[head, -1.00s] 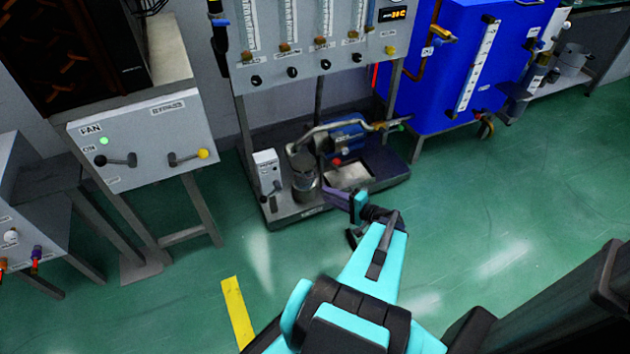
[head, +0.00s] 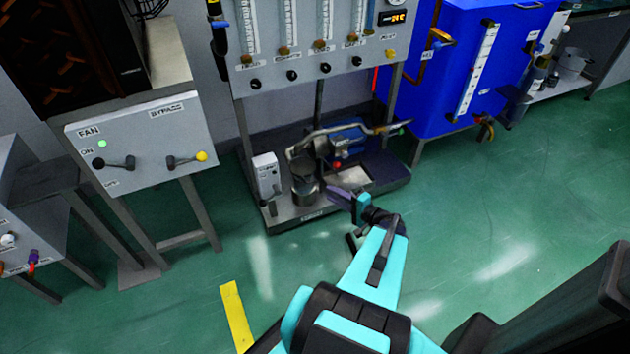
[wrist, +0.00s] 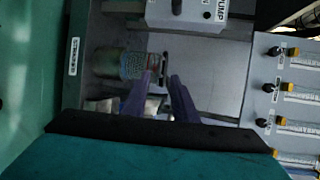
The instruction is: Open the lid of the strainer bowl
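The strainer bowl (head: 305,190) is a small grey cylinder on the low skid of the pump rig. In the wrist view the strainer bowl (wrist: 118,63) lies sideways in the picture, left of and beyond my fingertips. Its top end points right, toward a small dark bar-like part (wrist: 166,58) near the fingertips. I cannot tell whether the lid is shut. My gripper (head: 333,192) is just right of the bowl in the head view. In the wrist view my gripper (wrist: 160,76) has its two purple fingers apart, with a gap and nothing clearly held between them.
A white pump switch box (head: 266,175) stands close left of the bowl. A pipe and blue pump (head: 348,135) are behind it. The flowmeter panel (head: 310,75) overhangs the skid (head: 395,175). A blue tank (head: 455,70) stands right.

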